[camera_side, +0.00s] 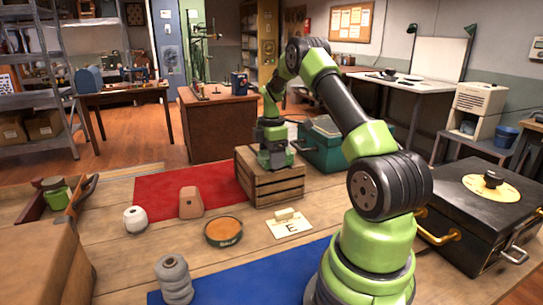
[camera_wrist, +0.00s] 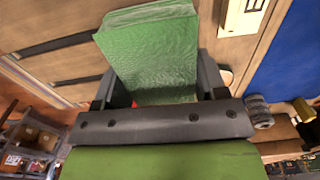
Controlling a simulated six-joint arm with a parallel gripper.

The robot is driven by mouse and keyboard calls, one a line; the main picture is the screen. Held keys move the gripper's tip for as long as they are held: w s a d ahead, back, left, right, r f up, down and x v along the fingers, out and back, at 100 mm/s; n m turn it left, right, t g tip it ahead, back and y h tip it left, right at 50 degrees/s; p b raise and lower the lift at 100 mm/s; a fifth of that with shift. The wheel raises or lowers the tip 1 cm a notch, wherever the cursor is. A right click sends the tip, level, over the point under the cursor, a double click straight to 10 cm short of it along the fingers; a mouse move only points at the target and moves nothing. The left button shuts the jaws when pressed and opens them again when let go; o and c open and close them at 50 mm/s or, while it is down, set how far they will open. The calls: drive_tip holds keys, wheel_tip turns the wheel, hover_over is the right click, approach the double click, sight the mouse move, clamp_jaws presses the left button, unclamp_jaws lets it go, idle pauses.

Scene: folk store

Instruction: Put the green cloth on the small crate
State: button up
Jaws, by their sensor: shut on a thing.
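The green cloth (camera_wrist: 150,50) looks like a flat folded pad in the wrist view, between the two dark fingers of my gripper. My gripper (camera_side: 277,160) is shut on it and points down at the top of the small crate (camera_side: 272,186), a slatted wooden box in the side view. Wooden slats with dark gaps show beneath and left of the cloth in the wrist view. I cannot tell whether the cloth touches the crate.
A green case (camera_side: 322,147) stands close behind the crate, and a red mat (camera_side: 150,197) lies to its left. In front are a tan block (camera_side: 191,203), a round tin (camera_side: 223,232) and a card marked E (camera_side: 290,227). A black case (camera_side: 465,235) stands right.

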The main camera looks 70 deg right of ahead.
drive_tip(key=shift+f, duration=0.15)
drive_tip(key=o, duration=0.9)
drive_tip(key=shift+o, duration=0.2)
